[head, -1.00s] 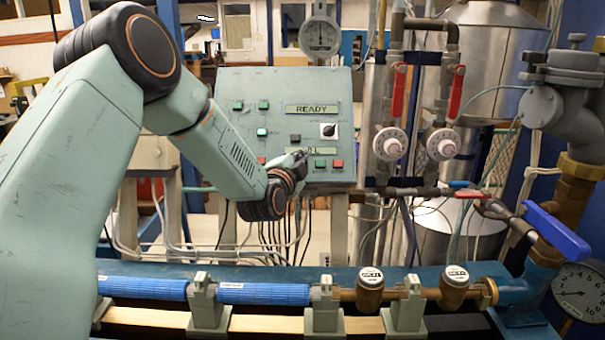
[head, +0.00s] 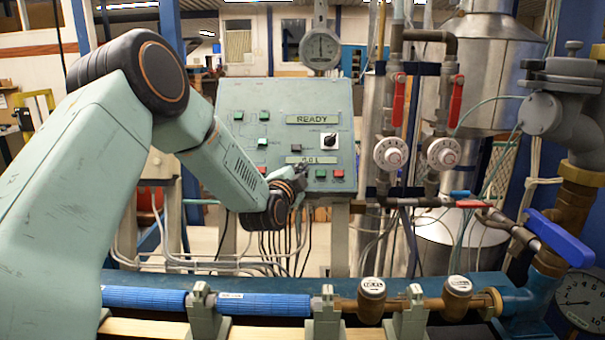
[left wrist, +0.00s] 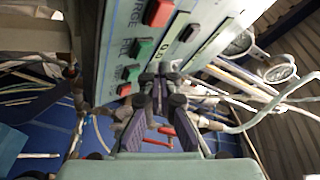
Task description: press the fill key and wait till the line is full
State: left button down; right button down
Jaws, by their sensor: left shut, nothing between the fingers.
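The grey-green control panel (head: 300,105) shows READY on its upper display (head: 312,119). Its lower display (head: 312,160) seems to read 0.0 L. In the left wrist view a green key (left wrist: 140,48) has the label FILL beside it, with a red key (left wrist: 158,12) near the label PURGE. In the head view a green key (head: 320,173) and a red key (head: 338,173) sit below the lower display. My left gripper (head: 301,168) is shut and empty at the panel's lower edge, left of that green key. It also shows in the left wrist view (left wrist: 160,82); contact with a key cannot be seen.
A black knob (head: 329,141) and several other keys are on the panel. Right of it stand pipes with red-handled valves (head: 398,98) and white dials (head: 391,153). Below runs a line with blue pipe (head: 262,304) and brass meters (head: 371,294). A blue lever (head: 560,238) juts out at right.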

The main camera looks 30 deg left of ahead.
pick_arm(q)
jog(key=shift+a, duration=0.1)
jog(key=shift+w+d, duration=0.1)
jog(key=shift+d, duration=0.1)
jog(key=shift+a, duration=0.15)
jog(key=shift+w+f, duration=0.35)
dwell(0.4)
jog(key=shift+s+a, duration=0.1)
jog(key=shift+a, duration=0.05)
jog(key=shift+w+f+b, duration=0.25)
jog(key=shift+b, duration=0.15)
dwell(0.7)
